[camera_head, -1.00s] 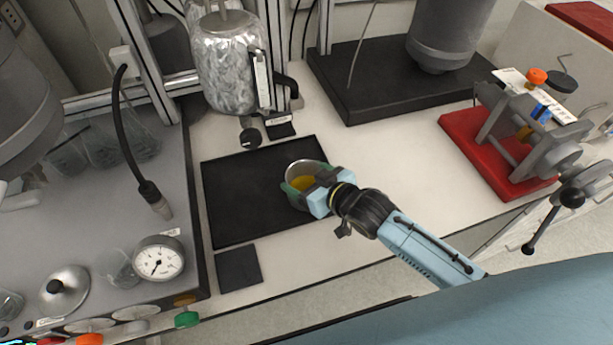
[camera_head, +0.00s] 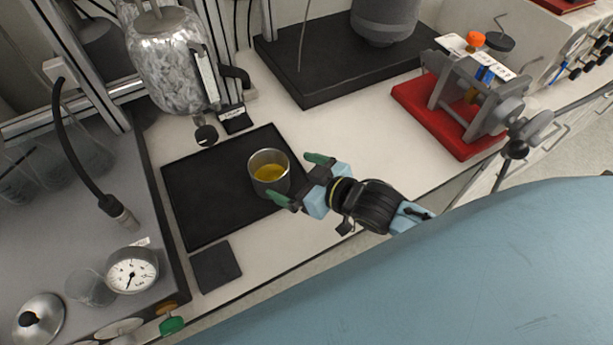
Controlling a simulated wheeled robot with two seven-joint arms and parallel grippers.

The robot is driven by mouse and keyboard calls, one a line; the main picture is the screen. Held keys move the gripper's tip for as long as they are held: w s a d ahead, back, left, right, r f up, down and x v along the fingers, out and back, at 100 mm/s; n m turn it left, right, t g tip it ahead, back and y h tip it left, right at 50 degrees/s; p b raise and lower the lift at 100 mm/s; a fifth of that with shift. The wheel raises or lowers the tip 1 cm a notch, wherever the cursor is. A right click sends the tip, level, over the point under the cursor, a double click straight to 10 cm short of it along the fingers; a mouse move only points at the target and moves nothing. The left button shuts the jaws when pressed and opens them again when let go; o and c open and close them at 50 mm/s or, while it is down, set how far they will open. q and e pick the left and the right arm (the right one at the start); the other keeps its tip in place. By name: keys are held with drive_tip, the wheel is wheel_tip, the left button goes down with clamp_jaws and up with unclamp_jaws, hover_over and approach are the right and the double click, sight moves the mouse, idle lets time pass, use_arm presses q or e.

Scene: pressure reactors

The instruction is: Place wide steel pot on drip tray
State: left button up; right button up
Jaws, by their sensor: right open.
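The wide steel pot (camera_head: 262,187), with yellow liquid inside, stands upright on the black drip tray (camera_head: 206,202), toward the tray's right side. My right gripper (camera_head: 298,179) is open just to the right of the pot. Its green fingertips are spread; the upper one is apart from the pot, and the lower one is close to the pot's lower right side, where I cannot tell whether it touches. Nothing is between the fingers. My left gripper is not in view.
A foil-wrapped vessel (camera_head: 171,60) with a tap hangs behind the tray. A small dark pad (camera_head: 215,267) lies in front of it. A gauge (camera_head: 132,270) and glassware stand left. A red-based clamp device (camera_head: 453,121) stands right. The white bench between is clear.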

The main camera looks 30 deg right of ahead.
drive_tip(key=shift+v, duration=1.65)
